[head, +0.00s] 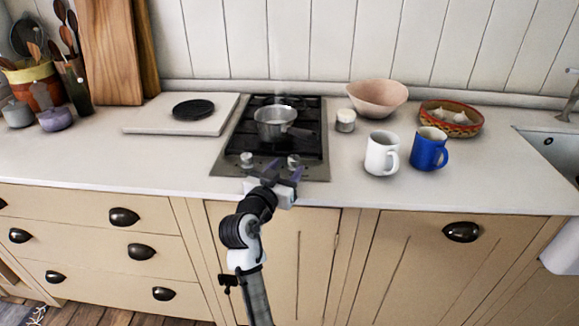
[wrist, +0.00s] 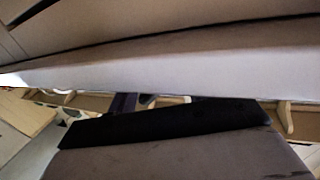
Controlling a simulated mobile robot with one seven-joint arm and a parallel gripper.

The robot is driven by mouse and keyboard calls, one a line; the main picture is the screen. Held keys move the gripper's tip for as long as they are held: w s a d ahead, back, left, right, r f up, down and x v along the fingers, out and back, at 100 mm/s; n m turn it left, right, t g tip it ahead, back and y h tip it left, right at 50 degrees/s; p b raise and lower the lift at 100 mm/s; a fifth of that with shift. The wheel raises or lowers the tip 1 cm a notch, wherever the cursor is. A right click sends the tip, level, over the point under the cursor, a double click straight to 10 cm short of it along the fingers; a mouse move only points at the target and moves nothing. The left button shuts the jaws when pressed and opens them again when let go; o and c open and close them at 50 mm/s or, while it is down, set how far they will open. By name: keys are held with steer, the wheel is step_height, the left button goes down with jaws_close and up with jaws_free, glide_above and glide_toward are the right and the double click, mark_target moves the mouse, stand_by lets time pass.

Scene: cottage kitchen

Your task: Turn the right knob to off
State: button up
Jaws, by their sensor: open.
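The cooktop (head: 228,163) is set into the white counter and has two pale knobs on its front strip. The right knob (head: 293,161) shows just behind my gripper. The left knob (head: 246,159) stands apart to the left. My gripper (head: 284,171) is open at the cooktop's front edge, its fingers pointing towards the right knob. I cannot tell whether a finger touches the knob. A metal pot (head: 272,125) with a dark handle sits on the cooktop, with faint steam above. The wrist view shows pale and dark surfaces close up; I cannot make out the knob there.
A white mug (head: 380,155) and a blue mug (head: 428,150) stand right of the cooktop. A small jar (head: 345,121), a pink bowl (head: 377,98) and a patterned bowl (head: 460,128) are behind them. A white board (head: 150,122) lies to the left. The front-left counter is clear.

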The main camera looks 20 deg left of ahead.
steer(key=s+b, duration=0.2)
steer(key=s, duration=0.8)
steer(key=shift+s+a, duration=0.25)
steer(key=shift+s, duration=0.1)
